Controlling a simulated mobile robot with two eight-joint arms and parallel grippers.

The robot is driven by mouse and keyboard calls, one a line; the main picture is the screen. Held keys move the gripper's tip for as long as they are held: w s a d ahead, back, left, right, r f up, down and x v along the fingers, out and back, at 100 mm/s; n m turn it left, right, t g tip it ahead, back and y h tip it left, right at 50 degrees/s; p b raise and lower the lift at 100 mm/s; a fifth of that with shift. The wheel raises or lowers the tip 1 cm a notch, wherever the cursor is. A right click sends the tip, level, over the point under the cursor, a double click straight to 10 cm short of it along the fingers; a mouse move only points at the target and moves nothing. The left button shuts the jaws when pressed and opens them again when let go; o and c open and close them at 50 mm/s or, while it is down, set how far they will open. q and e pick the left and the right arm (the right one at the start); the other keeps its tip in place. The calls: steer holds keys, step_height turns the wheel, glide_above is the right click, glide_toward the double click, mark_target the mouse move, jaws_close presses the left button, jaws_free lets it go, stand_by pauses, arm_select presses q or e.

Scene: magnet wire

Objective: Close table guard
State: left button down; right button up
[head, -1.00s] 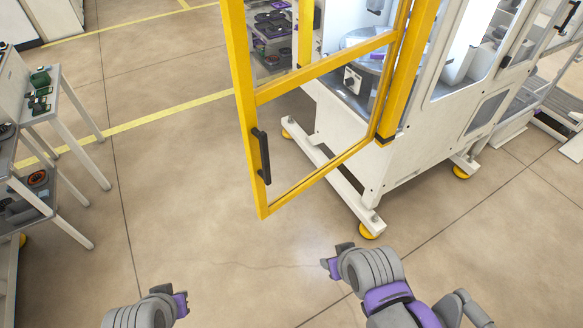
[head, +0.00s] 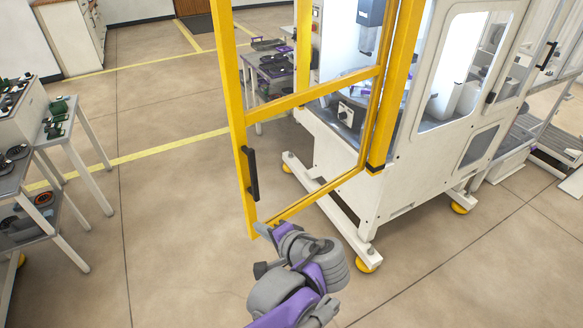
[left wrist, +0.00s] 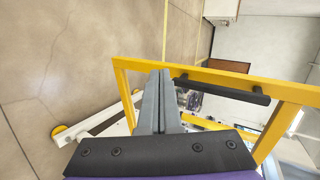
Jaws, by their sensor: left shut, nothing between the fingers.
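The table guard is a yellow-framed door (head: 315,97) with a clear panel, standing open from the white machine (head: 400,165). Its right side meets a yellow post on the machine, and its free edge is on the left. A black handle (head: 251,174) is upright on that free edge. In the left wrist view the yellow frame (left wrist: 200,70) and handle (left wrist: 222,89) lie just beyond the fingers. My left gripper (head: 263,230) is shut and empty near the door's lower free corner, below the handle; its fingers also show in the left wrist view (left wrist: 160,75). I cannot tell whether it touches the frame. My right gripper is out of view.
The machine stands on white legs with yellow feet (head: 367,263). A table (head: 62,125) with parts stands at the left. Another table (head: 270,65) is behind the door. The floor (head: 170,210) between the left table and the door is clear.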

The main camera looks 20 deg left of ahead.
arm_select(q)
steer(key=w+d+r+t+y, duration=0.3)
steer(key=w+d+r+y, duration=0.25)
steer(key=r, duration=0.25)
steer(key=p, duration=0.1)
glide_toward(259, 163)
steer(key=shift+m+h, duration=0.35)
steer(key=shift+m, duration=0.05)
steer(key=a+r, duration=0.1)
steer(key=a, duration=0.1)
steer(key=w+a+r, duration=0.1)
steer(key=a, duration=0.1)
steer(key=a+r, duration=0.1)
steer(key=a, duration=0.1)
steer(key=shift+w+a+r, duration=0.1)
steer(key=shift+w+a, duration=0.25)
steer(key=shift+a, duration=0.05)
steer(key=shift+a, duration=0.1)
